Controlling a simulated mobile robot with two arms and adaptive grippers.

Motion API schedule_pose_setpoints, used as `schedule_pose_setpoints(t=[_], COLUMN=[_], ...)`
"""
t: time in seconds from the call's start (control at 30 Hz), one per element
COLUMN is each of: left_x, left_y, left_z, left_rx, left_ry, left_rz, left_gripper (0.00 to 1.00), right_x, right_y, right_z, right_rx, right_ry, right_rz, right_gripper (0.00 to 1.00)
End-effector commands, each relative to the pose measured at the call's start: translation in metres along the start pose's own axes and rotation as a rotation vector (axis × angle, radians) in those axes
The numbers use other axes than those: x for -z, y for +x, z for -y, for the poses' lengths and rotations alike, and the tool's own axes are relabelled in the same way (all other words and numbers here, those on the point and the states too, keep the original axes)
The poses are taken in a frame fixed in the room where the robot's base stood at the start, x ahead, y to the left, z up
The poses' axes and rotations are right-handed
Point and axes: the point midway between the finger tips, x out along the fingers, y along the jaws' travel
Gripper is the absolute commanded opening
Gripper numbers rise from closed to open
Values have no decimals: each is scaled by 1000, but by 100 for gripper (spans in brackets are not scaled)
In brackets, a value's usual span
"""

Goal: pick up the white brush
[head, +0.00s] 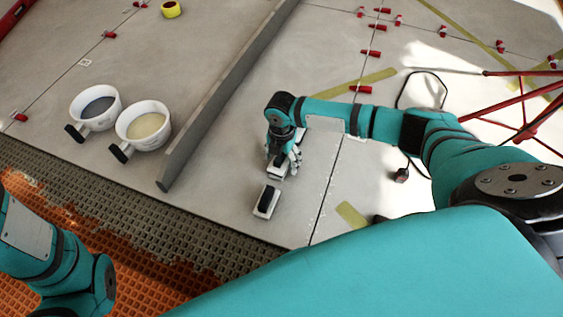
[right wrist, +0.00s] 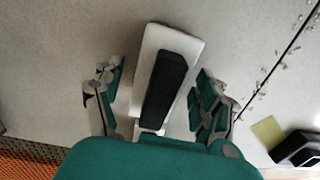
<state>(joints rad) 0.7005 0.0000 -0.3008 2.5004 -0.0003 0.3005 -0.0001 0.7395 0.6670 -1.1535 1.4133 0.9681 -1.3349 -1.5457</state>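Two white blocks with dark tops lie on the grey tiles in the head view; they look alike, and I cannot tell for sure which is the white brush. The farther one (head: 277,172) is under my right gripper (head: 284,160), which partly hides it. The nearer one (head: 266,202) lies clear in front of it. In the right wrist view a white block with a black grip (right wrist: 168,75) lies between the fingers of my right gripper (right wrist: 160,100), which are open on both sides and apart from it. My left arm shows at the lower left, but its gripper does not.
Two white buckets, one with dark content (head: 97,107) and one with cream content (head: 143,125), stand at the left. A long grey bar (head: 215,105) lies between them and the blocks.

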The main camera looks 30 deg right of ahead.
Motion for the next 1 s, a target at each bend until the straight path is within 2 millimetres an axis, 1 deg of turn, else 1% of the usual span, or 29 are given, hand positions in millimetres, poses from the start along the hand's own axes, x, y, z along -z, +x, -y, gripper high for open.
schedule_pose_setpoints(t=[0.03, 0.4, 0.5, 0.67, 0.77, 0.87, 1.0], left_x=[0, 0, 0, 0, -2, -7, -15], left_y=[0, 0, 0, 0, 5, 18, 42], left_z=[0, 0, 0, 0, 1, 4, 9], left_rx=[0, 0, 0, 0, 0, 0, 0], left_ry=[0, 0, 0, 0, 0, 0, 0], left_rz=[0, 0, 0, 0, 0, 2, 2], left_gripper=[40, 40, 40, 40, 40, 40, 40], right_x=[0, 0, 0, 0, 0, 0, 0], right_y=[0, 0, 0, 0, -7, -23, -55], right_z=[0, 0, 0, 0, 0, 0, -1], right_rx=[0, 0, -1, 0, -1, -2, -2], right_ry=[0, 0, 0, 0, 0, 0, 0], right_rz=[0, 0, 0, 0, 0, 0, 0], right_gripper=[65, 16, 6, 6, 6, 6, 6])
